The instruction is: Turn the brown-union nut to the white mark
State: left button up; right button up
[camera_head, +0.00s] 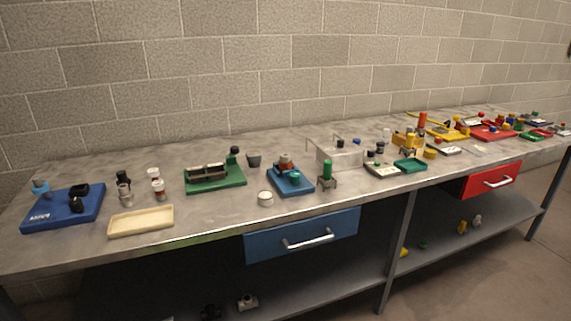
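A small fitting with a brown-orange ring (286,160) stands on a blue plate (302,189) near the middle of the long workbench. It may be the brown union, but it is too small to be sure. A teal-green knob (294,176) sits in front of it on the same plate. I cannot make out a white mark on it at this size. Neither of my grippers is in view.
Left of the blue plate are a green tray (229,182) and a cream tray (141,222). A green-topped part (326,172) and a clear box (341,157) stand to its right. A blue drawer (302,236) is below. Bare bench (215,215) lies in front.

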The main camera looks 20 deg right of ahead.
aim_at(284, 158)
jog(key=i+l, duration=0.15)
jog(key=i, duration=0.4)
jog(key=i+l+z, duration=0.1)
jog(key=i, duration=0.45)
